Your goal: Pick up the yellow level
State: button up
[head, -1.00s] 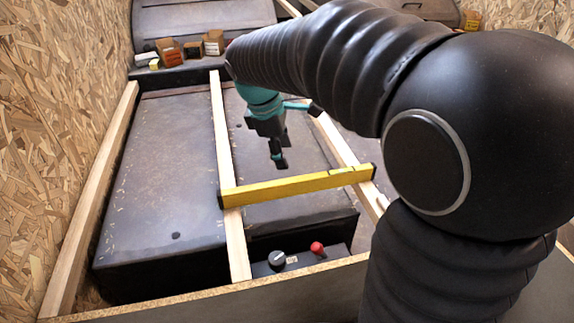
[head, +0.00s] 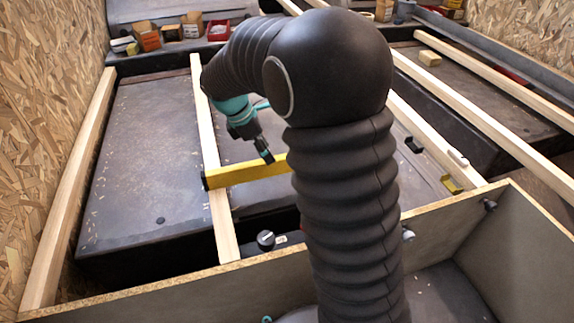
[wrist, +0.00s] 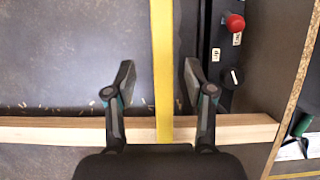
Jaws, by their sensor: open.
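The yellow level (head: 234,172) lies across a pale wooden batten (head: 207,130) on the dark wheel arch. My arm hides its right part in the head view. In the wrist view the level (wrist: 162,60) runs lengthwise between my two fingers, crossing the batten near my palm. My gripper (head: 267,157) is right by the level's far edge in the head view. In the wrist view my gripper (wrist: 160,85) is open, with one finger on each side of the level and a gap on both sides. I cannot tell how far above it the fingertips are.
A dark panel with a red knob (wrist: 235,22) and a black dial (wrist: 233,76) sits close beside my right finger. A board edge (head: 130,298) runs along the front. Small boxes (head: 170,32) stand at the back. More battens (head: 480,110) lie to the right.

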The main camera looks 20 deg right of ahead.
jog(key=shift+b+x, duration=0.7)
jog(key=shift+x, duration=2.15)
jog(key=shift+s+d, duration=0.15)
jog(key=shift+c, duration=0.2)
jog(key=shift+r, duration=0.1)
grip_shut()
